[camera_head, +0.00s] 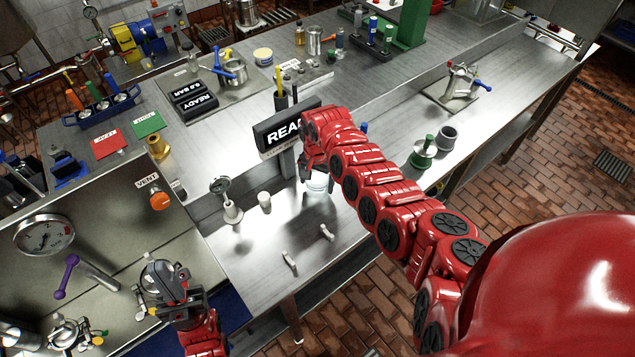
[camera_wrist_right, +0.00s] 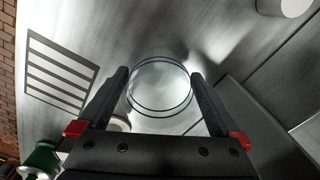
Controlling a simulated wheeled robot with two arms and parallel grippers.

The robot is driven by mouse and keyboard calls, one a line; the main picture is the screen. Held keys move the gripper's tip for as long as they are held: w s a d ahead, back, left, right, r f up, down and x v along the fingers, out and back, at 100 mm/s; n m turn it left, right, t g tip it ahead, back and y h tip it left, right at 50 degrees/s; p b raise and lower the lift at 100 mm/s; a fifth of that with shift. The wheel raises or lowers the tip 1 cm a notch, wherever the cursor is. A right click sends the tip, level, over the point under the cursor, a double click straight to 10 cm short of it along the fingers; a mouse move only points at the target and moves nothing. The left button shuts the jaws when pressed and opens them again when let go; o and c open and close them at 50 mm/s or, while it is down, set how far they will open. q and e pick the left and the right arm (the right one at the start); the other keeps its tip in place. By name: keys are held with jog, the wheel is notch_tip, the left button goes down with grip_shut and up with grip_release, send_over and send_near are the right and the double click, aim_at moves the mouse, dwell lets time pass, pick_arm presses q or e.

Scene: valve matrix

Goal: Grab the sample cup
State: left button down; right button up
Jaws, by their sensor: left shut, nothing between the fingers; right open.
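The sample cup (camera_head: 318,186) is a clear, round vessel standing on the steel bench just below my right gripper (camera_head: 313,172) in the head view. In the right wrist view the cup (camera_wrist_right: 158,92) shows as a clear ring between the two black fingers of my right gripper (camera_wrist_right: 160,76). These fingers are open, one on each side of the cup, and I cannot tell whether they touch it. My left gripper (camera_head: 165,282) is shut and empty at the lower left, over the valve panel, far from the cup.
A small white cylinder (camera_head: 264,201) and a gauge on a stand (camera_head: 229,203) are left of the cup. Two small pale pieces lie nearer the bench front. A black READY display (camera_head: 285,128) stands behind. A green-topped object (camera_head: 424,152) and grey cup (camera_head: 447,138) are to the right.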

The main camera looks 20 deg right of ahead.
jog(key=shift+f, duration=0.5)
jog(key=c, duration=1.1)
jog(key=shift+r, duration=0.15)
jog(key=shift+c, duration=0.2)
